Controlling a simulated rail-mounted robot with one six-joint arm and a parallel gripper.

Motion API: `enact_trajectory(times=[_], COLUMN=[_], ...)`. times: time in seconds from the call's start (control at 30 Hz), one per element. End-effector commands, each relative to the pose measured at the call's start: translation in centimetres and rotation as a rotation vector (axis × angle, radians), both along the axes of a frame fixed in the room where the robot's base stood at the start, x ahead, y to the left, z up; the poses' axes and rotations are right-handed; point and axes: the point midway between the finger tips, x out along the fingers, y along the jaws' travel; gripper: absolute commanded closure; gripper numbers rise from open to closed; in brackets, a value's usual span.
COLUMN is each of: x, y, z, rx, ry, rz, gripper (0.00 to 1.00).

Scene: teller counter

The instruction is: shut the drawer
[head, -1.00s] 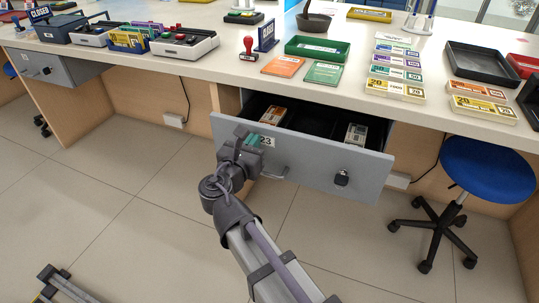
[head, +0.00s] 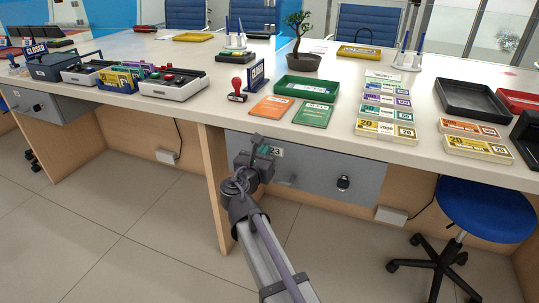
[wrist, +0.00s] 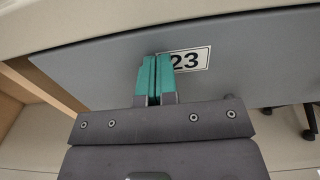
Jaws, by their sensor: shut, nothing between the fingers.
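The grey drawer (head: 318,172) marked 23 sits under the counter, its front close up beneath the worktop with no opening showing in the head view. Its front has a handle, partly beside my arm, and a black lock knob (head: 343,183). My gripper (head: 262,150) is at the upper left part of the drawer front, by the number plate. In the wrist view the teal fingertips (wrist: 155,75) are together, empty, and at the drawer front (wrist: 245,55) just left of the 23 label (wrist: 186,60). Whether they touch the front is hard to tell.
The counter (head: 345,100) above holds a green tray (head: 306,88), leaflets, banknote bundles and a red stamp (head: 237,90). A wooden panel (head: 214,180) stands left of the drawer. A blue stool (head: 487,209) stands at the right. The floor in front is clear.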

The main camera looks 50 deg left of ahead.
Motion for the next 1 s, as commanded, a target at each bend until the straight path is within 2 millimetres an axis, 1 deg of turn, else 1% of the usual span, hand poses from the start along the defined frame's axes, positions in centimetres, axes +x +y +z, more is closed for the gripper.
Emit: enact_trajectory(times=[0.03,0.3,0.37,0.47,0.57,0.6,0.7,0.8,0.9,1.0], x=[0.4,0.6,0.4,-0.5,-2.2,-3.0,-5.8,-8.2,-10.0,-10.9], y=[0.6,0.8,0.6,-0.3,-2.1,-2.9,-4.5,-5.9,-6.9,-7.5], z=[0.2,0.3,0.3,0.4,0.3,0.3,0.2,0.2,0.2,0.1], rx=[-0.001,-0.001,-0.001,-0.001,0.001,0.002,0.002,0.002,0.002,0.002], ry=[-0.005,-0.008,-0.009,-0.008,-0.005,-0.005,-0.003,-0.003,-0.002,-0.002], rz=[0.002,0.003,0.002,-0.002,-0.008,-0.012,-0.010,-0.010,-0.011,-0.013], gripper=[1.00,1.00,1.00,1.00,1.00,1.00,1.00,1.00,1.00,1.00])
